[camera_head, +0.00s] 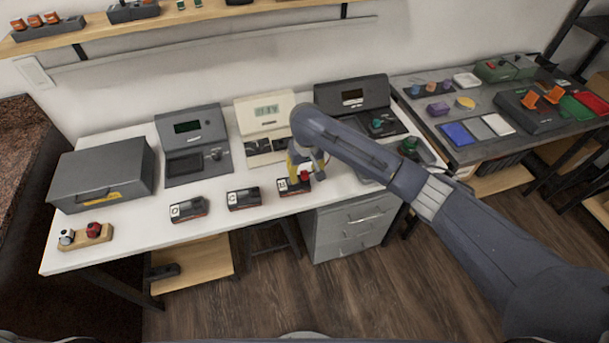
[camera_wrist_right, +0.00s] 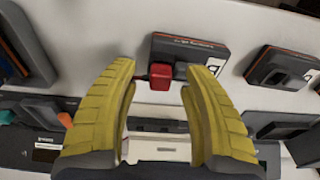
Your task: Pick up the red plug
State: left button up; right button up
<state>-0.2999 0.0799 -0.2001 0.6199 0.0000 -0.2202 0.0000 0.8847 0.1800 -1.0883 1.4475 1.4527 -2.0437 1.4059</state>
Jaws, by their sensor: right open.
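The red plug (camera_wrist_right: 160,77) sits at the near edge of a small dark box (camera_wrist_right: 190,52) in the right wrist view. In the head view the red plug (camera_head: 305,175) shows beside my right gripper (camera_head: 298,174), at the rightmost of three small boxes on the white table. The right gripper's yellow fingers are open in the wrist view (camera_wrist_right: 161,70), one on each side of the plug, with gaps between. The fingers hide part of the box in the head view. My left gripper is not in view.
Two more small boxes (camera_head: 244,199) (camera_head: 187,209) stand to the left. A wooden holder (camera_head: 105,238) with a red knob-like piece is at the table's left end. Instruments (camera_head: 190,143) line the back. The white tabletop (camera_head: 140,226) is clear near the front left.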

aim_at(304, 172)
grip_shut()
dwell(0.4)
jog(key=shift+r, duration=0.1)
notch_tip(304, 172, up, 20)
dwell(0.9)
